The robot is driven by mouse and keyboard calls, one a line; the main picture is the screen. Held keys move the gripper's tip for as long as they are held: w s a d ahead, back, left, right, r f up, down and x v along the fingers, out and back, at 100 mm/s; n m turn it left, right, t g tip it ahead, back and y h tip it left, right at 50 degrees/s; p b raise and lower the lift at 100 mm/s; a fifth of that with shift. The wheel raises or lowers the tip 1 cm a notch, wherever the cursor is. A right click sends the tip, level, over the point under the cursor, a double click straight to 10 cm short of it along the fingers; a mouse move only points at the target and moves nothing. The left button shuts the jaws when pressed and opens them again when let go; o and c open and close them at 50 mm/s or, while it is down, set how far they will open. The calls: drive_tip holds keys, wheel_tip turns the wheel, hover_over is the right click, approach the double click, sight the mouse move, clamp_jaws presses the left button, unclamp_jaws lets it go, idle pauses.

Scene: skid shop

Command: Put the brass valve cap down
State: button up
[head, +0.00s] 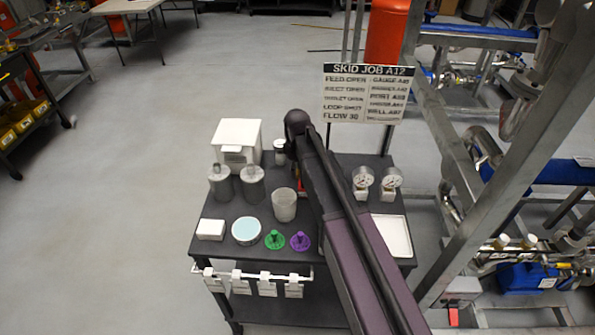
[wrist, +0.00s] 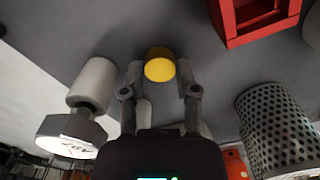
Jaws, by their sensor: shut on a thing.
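The brass valve cap (wrist: 160,66) shows as a round yellow piece in the wrist view. It sits between the two fingertips of my gripper (wrist: 160,74), which is shut on it. Behind the cap is the dark grey cart top (wrist: 135,25). I cannot tell whether the cap touches that surface. In the head view my arm covers the gripper and the cap, over the back part of the cart (head: 221,258).

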drive_tip(key=shift+f, duration=0.2)
drive_tip(key=o, duration=0.9)
drive_tip(key=shift+c, duration=0.2)
drive_tip(key=shift+r, duration=0.25)
wheel_tip(320, 180, up, 12)
drive_tip(key=p, duration=1.2)
idle(0.4)
